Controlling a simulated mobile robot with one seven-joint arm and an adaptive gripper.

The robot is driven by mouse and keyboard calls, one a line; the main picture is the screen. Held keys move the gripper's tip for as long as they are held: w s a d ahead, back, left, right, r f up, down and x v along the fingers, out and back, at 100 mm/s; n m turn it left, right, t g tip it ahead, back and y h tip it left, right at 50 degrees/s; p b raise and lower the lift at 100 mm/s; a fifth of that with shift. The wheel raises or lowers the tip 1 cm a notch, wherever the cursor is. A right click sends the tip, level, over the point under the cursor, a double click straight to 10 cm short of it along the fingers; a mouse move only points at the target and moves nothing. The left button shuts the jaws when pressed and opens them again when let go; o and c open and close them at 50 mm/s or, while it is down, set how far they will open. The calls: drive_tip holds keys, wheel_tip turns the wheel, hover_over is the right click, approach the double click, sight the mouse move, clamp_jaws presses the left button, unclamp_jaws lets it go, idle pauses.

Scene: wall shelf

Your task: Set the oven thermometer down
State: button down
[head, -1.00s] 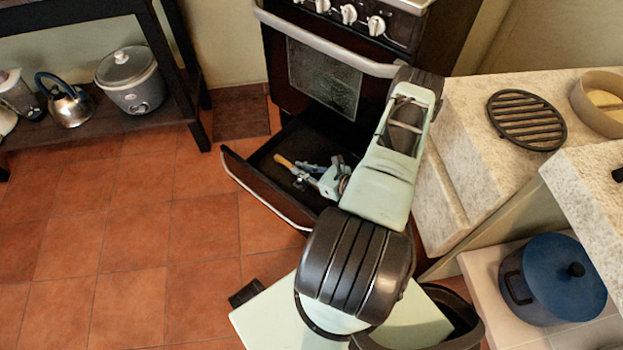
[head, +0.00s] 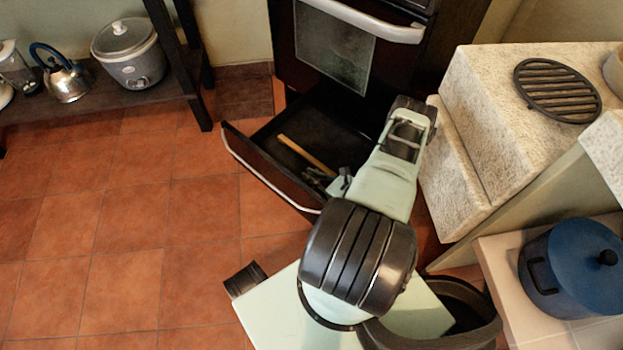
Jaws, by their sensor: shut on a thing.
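My gripper (head: 316,177) is low inside the open oven drawer (head: 259,168), near its front right side. It shows only in part, as my own arm covers much of it. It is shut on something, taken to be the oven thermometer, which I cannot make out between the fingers. A long wooden stick or handle (head: 306,155) lies in the drawer just beyond my fingers. I cannot tell whether my gripper touches it.
The oven (head: 337,45) stands behind the drawer. A stone counter with a black round grate (head: 557,91) is at right, above a blue pot (head: 572,268). A low shelf with a kettle (head: 66,78) and slow cooker (head: 129,55) is at left. The tiled floor is clear.

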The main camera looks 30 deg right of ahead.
drive_tip(key=shift+f, duration=0.95)
drive_tip(key=shift+r, duration=0.1)
drive_tip(key=c, duration=2)
unclamp_jaws()
